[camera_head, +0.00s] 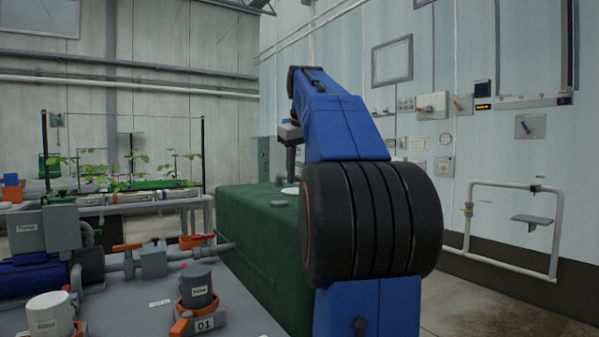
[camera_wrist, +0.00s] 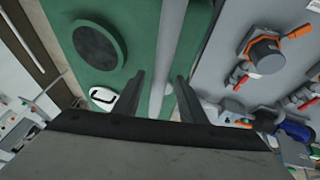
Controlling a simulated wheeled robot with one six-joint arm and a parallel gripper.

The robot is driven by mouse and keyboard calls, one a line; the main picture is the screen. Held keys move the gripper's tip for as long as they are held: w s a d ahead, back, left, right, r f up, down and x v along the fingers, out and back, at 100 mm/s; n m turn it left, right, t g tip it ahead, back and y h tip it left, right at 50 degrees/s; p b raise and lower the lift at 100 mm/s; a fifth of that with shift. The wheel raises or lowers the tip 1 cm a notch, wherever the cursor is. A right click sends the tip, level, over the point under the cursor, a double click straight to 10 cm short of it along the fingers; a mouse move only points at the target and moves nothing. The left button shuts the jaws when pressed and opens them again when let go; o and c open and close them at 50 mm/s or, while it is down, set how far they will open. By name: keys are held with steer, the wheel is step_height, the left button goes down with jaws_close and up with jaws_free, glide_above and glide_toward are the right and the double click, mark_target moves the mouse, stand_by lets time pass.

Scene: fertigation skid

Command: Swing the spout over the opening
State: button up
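The spout appears to be the long grey pipe (camera_wrist: 172,40) that runs down the wrist view over the green tank top (camera_wrist: 145,30). My gripper (camera_wrist: 160,82) is open, with one finger on each side of the pipe and gaps showing; I cannot tell its height above the pipe. A dark round disc (camera_wrist: 97,46), either the opening or a lid, lies on the tank top left of the pipe. A small white round fitting (camera_wrist: 103,97) is below it. In the head view, the green tank (camera_head: 250,235) stands behind my arm, which hides much of its top.
A grey skid deck (camera_head: 150,305) with a filter housing (camera_head: 197,285), red-handled valves and a blue pump (camera_head: 35,275) lies left of the tank. A plant bench (camera_head: 130,205) stands behind. A white pipe rail (camera_head: 510,187) is on the right wall.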

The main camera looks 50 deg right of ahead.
jaws_close()
steer(key=shift+d, duration=0.1)
steer(key=s+d+m+g+h, duration=0.1)
steer(key=s+d+m+g, duration=0.2)
steer(key=s+d+m, duration=0.2)
steer(key=shift+s+d+m+g+h, duration=0.15)
steer(key=shift+d+m+g+h, duration=0.2)
steer(key=shift+d+m, duration=1.4)
steer(key=shift+a+m, duration=0.6)
steer(key=shift+m, duration=0.05)
